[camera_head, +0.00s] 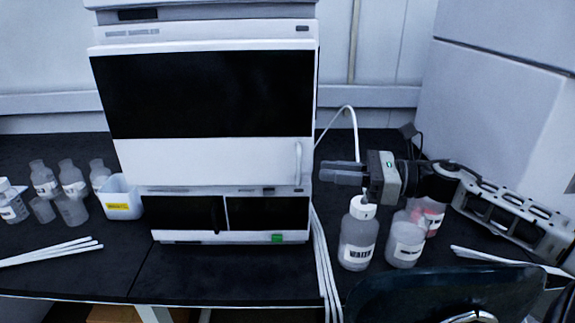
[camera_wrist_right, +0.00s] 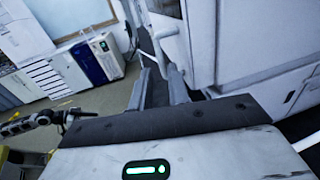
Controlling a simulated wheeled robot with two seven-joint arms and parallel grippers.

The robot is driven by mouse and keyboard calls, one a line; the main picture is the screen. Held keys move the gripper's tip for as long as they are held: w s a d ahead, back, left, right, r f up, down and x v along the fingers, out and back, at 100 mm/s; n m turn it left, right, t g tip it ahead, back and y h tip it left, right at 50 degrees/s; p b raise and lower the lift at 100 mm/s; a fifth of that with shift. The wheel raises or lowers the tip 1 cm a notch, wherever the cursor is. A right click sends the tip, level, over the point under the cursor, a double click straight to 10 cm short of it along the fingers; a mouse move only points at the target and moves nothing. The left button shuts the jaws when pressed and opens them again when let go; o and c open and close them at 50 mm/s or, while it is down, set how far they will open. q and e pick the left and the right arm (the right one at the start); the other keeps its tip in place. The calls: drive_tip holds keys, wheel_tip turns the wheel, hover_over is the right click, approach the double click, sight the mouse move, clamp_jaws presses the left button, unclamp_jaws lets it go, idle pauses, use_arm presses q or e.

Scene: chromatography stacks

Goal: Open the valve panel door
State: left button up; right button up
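The white chromatography stack (camera_head: 205,160) stands at the middle of the bench. Its wide dark-windowed front (camera_head: 205,95) looks shut, with a vertical white handle (camera_head: 298,163) at its lower right. I cannot tell for sure which front is the valve panel door. Two smaller black panels (camera_head: 268,212) below also look shut. My right gripper (camera_head: 322,172) is open and empty, its fingers pointing left, a little right of the handle. In the right wrist view the handle (camera_wrist_right: 167,35) lies just ahead, between the spread fingers. What looks like my left gripper (camera_wrist_right: 82,114) shows small at the left edge.
A wash bottle (camera_head: 358,240), a clear bottle (camera_head: 405,243) and a pink-tinted bottle (camera_head: 428,214) stand below and beside my right gripper. White tubing (camera_head: 322,255) hangs right of the stack. Several bottles and a white tub (camera_head: 120,200) stand left. A dark chair back (camera_head: 440,292) is in front.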

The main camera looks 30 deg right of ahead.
sight(297, 180)
drive_tip(key=x, duration=0.7)
drive_tip(key=shift+w+r+p, duration=0.1)
drive_tip(key=shift+r+p, duration=0.05)
drive_tip(key=shift+p, duration=0.2)
drive_tip(key=shift+x, duration=0.8)
clamp_jaws()
